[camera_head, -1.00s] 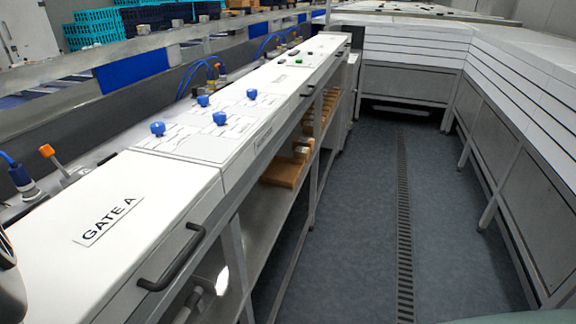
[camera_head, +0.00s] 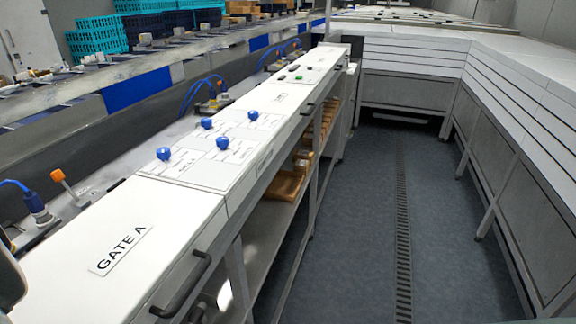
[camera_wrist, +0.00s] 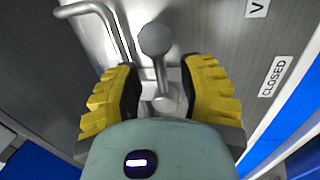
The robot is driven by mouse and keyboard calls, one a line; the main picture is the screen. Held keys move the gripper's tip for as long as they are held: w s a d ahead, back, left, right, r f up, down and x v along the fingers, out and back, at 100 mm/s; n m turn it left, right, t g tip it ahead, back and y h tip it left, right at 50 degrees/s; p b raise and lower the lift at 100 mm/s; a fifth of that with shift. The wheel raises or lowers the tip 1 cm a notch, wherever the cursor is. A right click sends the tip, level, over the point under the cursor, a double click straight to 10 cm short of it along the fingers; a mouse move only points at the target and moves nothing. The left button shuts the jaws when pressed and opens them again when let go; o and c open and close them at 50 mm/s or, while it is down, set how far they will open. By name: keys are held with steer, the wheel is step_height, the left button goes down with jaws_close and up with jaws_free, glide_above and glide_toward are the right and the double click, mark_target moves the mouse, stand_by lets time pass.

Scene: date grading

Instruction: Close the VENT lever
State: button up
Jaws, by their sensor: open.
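In the wrist view a grey metal lever (camera_wrist: 160,70) with a round knob stands out from a brushed metal panel. My gripper (camera_wrist: 161,84) has yellow ribbed fingers, one on each side of the lever. The fingers are open, and the lever lies between them; I cannot tell whether either one touches it. A white CLOSED label (camera_wrist: 275,76) is on the panel to the right. A partly cut-off label starting with V (camera_wrist: 257,8) is at the top right. I cannot make out the lever or my gripper in the head view.
A bent metal pipe (camera_wrist: 97,13) runs just left of the lever. In the head view, a long white counter marked GATE A (camera_head: 122,250) carries several blue knobs, with a black handle (camera_head: 184,288) on its front. The floor aisle (camera_head: 385,230) to its right is clear.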

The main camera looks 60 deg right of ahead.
steer(key=shift+f, duration=0.35)
jaws_close()
stand_by(0.4)
